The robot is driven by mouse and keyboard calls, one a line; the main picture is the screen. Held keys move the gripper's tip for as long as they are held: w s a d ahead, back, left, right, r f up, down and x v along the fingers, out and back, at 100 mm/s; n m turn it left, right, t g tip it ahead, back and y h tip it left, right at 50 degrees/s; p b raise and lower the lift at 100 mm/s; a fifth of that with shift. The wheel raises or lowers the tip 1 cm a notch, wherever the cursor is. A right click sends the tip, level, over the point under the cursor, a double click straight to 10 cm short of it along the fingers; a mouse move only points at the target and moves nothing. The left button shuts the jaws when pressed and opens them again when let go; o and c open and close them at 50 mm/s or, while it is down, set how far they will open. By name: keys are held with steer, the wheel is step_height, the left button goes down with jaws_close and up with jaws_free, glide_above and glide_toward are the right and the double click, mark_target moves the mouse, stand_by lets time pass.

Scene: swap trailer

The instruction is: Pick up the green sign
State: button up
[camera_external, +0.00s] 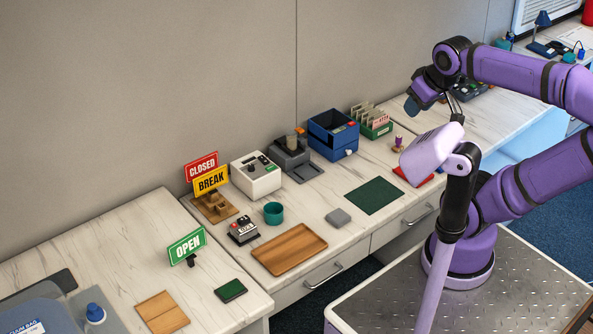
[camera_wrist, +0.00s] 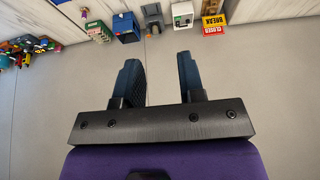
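The green OPEN sign (camera_external: 187,245) stands upright on a small dark base on the left desk in the external view. It is not visible in the wrist view. My gripper (camera_external: 413,105) is high above the right part of the desks, far to the right of the green sign. In the wrist view my gripper (camera_wrist: 161,80) has its two dark blue fingers apart with nothing between them, so it is open and empty.
A red CLOSED sign (camera_external: 201,167) and a yellow BREAK sign (camera_external: 211,181) stand in a wooden holder (camera_external: 222,215). A wooden tray (camera_external: 289,249), teal cup (camera_external: 273,213) and white box (camera_external: 256,177) sit nearby. A dark green block (camera_external: 230,291) lies before the sign.

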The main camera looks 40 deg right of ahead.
steer(key=w+a+m+g+y, duration=0.1)
steer(key=w+a+m, duration=0.1)
steer(key=w+a, duration=0.35)
steer(key=w+a+m+y, duration=0.1)
steer(key=w+a+m, duration=0.15)
steer(key=w, duration=0.55)
steer(key=m+g+y, duration=0.2)
steer(key=m+g, duration=0.3)
steer(key=m, duration=0.7)
glide_above(187, 236)
steer(key=d, duration=0.5)
steer(key=f, duration=1.8)
steer(key=w+f, duration=0.1)
steer(key=f, duration=0.8)
steer(key=shift+a, duration=0.2)
steer(key=shift+y, duration=0.3)
steer(key=x, duration=0.6)
steer(key=shift+a, duration=0.1)
steer(key=x, duration=0.4)
steer(key=shift+a+f, duration=0.25)
steer(key=shift+a, duration=0.05)
steer(key=shift+a+f, duration=0.1)
steer(key=shift+f, duration=0.05)
